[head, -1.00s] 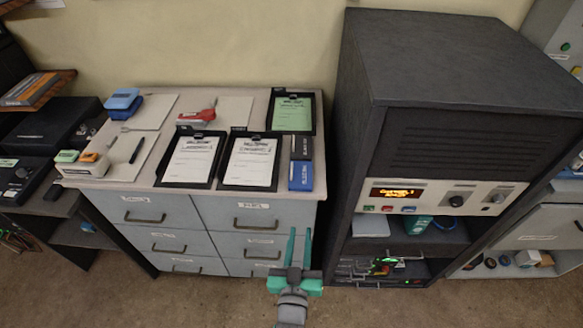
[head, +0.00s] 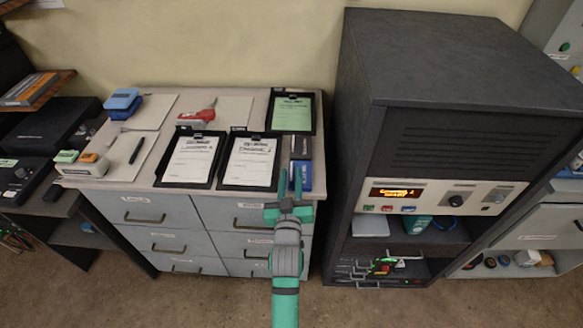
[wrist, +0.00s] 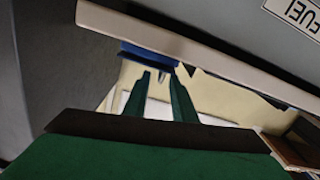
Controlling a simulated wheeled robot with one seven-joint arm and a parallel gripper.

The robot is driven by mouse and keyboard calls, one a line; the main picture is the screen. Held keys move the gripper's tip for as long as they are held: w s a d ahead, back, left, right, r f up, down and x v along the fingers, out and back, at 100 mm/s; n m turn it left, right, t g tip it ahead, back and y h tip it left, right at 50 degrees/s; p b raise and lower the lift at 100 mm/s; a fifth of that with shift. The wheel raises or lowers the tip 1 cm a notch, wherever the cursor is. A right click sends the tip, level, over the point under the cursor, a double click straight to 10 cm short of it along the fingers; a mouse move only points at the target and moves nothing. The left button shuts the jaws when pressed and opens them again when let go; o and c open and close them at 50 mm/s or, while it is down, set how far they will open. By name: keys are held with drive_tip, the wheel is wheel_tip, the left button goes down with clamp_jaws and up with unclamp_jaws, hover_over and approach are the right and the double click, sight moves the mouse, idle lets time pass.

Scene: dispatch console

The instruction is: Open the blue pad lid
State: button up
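The blue pad (head: 305,178) sits at the front right edge of the cabinet top, just in front of a dark pad (head: 301,147). Its lid looks shut, though my fingers hide part of it in the head view. My gripper (head: 290,178) is at the counter's front edge, with its fingertips reaching toward the pad. In the wrist view the blue pad (wrist: 150,53) shows just past the fingertips at the counter edge. The two green fingers (wrist: 162,83) are apart with nothing between them. I cannot tell whether a fingertip touches the lid.
Clipboards (head: 250,160) lie just left of the pad, and a green-sheeted one (head: 293,113) lies behind. A tall dark console rack (head: 345,150) stands close on the right. Drawers (head: 243,215) with handles are below the counter edge. The floor in front is clear.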

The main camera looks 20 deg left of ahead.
sight(291, 175)
drive_tip(key=shift+x, duration=2)
clamp_jaws()
